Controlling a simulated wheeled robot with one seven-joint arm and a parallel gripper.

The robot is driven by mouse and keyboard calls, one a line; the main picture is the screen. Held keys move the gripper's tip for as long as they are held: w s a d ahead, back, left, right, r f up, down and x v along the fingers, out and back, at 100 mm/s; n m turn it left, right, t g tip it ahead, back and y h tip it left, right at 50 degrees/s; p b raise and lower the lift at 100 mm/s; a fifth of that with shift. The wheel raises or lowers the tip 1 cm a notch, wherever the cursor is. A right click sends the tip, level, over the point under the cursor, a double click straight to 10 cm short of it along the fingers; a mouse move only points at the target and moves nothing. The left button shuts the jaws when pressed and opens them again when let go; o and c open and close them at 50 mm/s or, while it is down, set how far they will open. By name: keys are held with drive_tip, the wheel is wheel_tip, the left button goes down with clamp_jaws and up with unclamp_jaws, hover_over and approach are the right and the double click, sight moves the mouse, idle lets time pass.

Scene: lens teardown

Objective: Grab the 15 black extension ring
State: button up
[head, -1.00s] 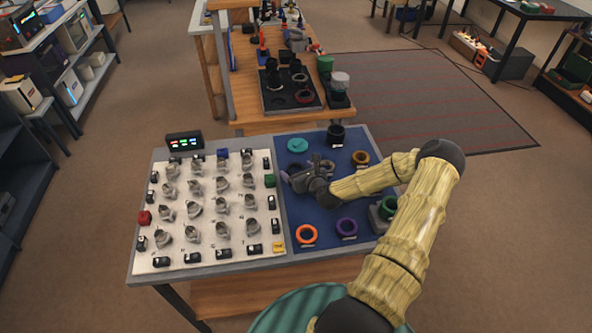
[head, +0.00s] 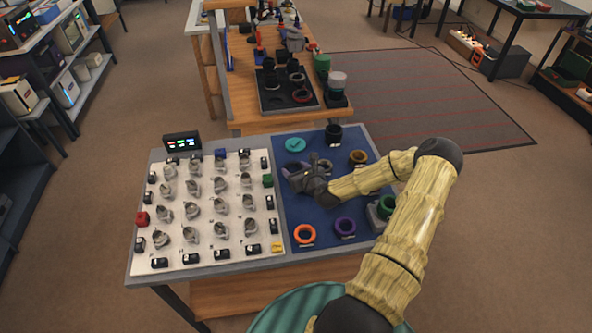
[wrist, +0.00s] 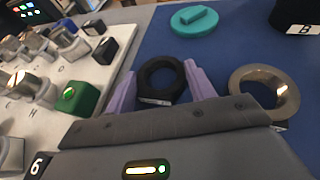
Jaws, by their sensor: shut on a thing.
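The black extension ring (wrist: 160,82) stands out in the wrist view, between the two purple fingers of my gripper (wrist: 160,88). A small pale label shows at its near edge; its number is too small to read. My gripper is shut on this ring. In the head view my gripper (head: 294,173) is low over the left part of the blue mat (head: 318,213) and largely hides the ring. I cannot tell whether the ring still touches the mat.
A teal disc with a raised bar (wrist: 195,20) lies beyond the ring, and a grey-brown ring (wrist: 235,88) lies to its right. Orange (head: 304,234) and purple (head: 345,228) rings lie near the mat's front. A white panel (head: 180,250) with several knobs is at left.

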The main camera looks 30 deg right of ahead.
wheel_tip(320, 180, up, 10)
idle(0.4)
idle(0.4)
